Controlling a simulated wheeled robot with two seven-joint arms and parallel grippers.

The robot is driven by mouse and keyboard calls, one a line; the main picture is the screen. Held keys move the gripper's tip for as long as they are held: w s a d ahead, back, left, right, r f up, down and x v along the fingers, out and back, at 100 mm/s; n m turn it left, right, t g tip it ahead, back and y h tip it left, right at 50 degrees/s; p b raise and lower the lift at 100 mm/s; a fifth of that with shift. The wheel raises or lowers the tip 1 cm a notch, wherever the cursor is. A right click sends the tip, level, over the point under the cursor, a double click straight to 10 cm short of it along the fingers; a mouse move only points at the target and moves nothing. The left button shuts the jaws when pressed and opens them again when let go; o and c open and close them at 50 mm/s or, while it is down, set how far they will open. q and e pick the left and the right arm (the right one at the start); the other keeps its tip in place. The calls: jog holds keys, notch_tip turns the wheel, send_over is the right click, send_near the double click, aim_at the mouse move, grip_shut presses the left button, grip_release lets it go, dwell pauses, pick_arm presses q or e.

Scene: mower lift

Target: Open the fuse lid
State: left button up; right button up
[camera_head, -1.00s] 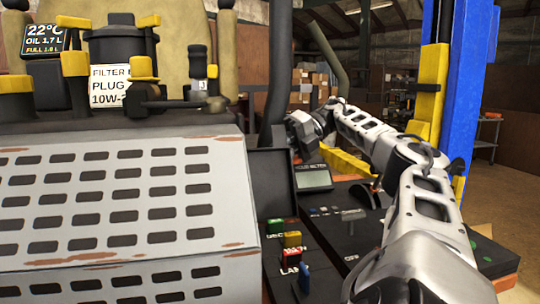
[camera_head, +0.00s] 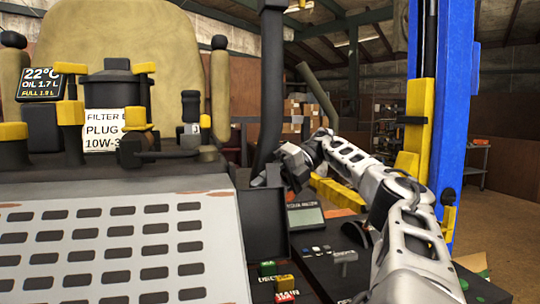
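The fuse panel is on the dark console right of the mower's grey slotted hood. Several coloured fuses (camera_head: 284,284) show on it, green, yellow and red, at the bottom of the view. A dark, flat panel that looks like the fuse lid (camera_head: 266,222) stands upright behind the fuses, and the fuses are uncovered. My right gripper (camera_head: 270,175) is just above and behind this panel's top edge, beside the black post. Its fingers are small and dark there, so I cannot tell their opening or any contact. My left gripper is not in view.
A black post (camera_head: 270,90) rises close to my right gripper. The slotted hood (camera_head: 120,245) fills the lower left. A small display (camera_head: 305,216) and a grey switch (camera_head: 345,256) sit on the console. A blue lift column (camera_head: 440,120) with yellow parts stands at right.

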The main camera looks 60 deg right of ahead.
aim_at(269, 166)
jog(key=s+a+r+b, duration=0.1)
jog(key=b, duration=0.2)
jog(key=shift+a+r, duration=0.15)
jog(key=a+r, duration=0.1)
jog(key=r, duration=0.1)
jog(key=s+a+r+b, duration=0.1)
jog(key=r, duration=0.1)
jog(key=shift+s+a+r, duration=0.1)
jog(key=shift+s+a, duration=0.05)
jog(key=shift+a, duration=0.05)
pick_arm(q)
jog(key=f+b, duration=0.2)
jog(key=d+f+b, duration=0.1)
jog(key=b, duration=0.1)
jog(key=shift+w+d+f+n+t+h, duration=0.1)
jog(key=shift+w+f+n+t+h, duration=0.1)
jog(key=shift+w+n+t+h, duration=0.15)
pick_arm(e)
jog(key=s+a+r, duration=0.4)
jog(key=a+r, duration=0.1)
jog(key=a, duration=0.3)
jog(key=shift+s+a, duration=0.2)
jog(key=shift+s, duration=0.1)
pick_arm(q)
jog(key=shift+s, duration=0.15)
